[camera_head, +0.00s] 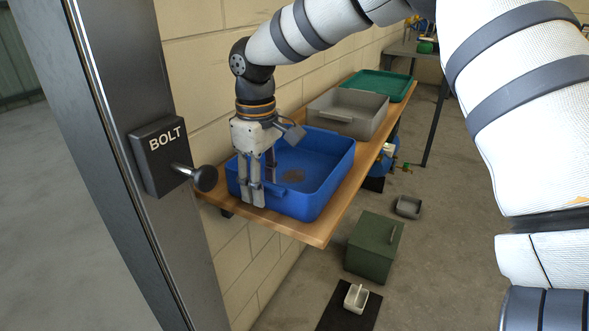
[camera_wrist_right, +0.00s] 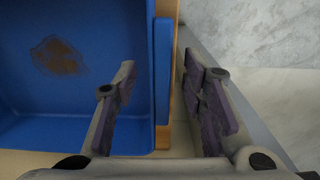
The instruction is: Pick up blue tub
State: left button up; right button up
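The blue tub (camera_head: 318,190) sits upright on the near end of a wooden shelf (camera_head: 310,234) along the block wall. A brown patch (camera_head: 293,175) shows on its floor. My right gripper (camera_head: 257,195) points down at the tub's near-left side. In the right wrist view my right gripper (camera_wrist_right: 160,105) is open. One finger is over the inside of the blue tub (camera_wrist_right: 90,100), the other is outside, and the tub's wall lies between them with visible gaps. My left gripper is not in view.
A grey tub (camera_head: 345,113) and a green tray (camera_head: 378,85) stand farther along the shelf. A post with a BOLT box (camera_head: 158,155) and knob stands close on the left. A green box (camera_head: 373,247) and small grey tray (camera_head: 408,207) are on the floor.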

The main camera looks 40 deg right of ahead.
grip_shut()
jog(key=shift+r, duration=0.2)
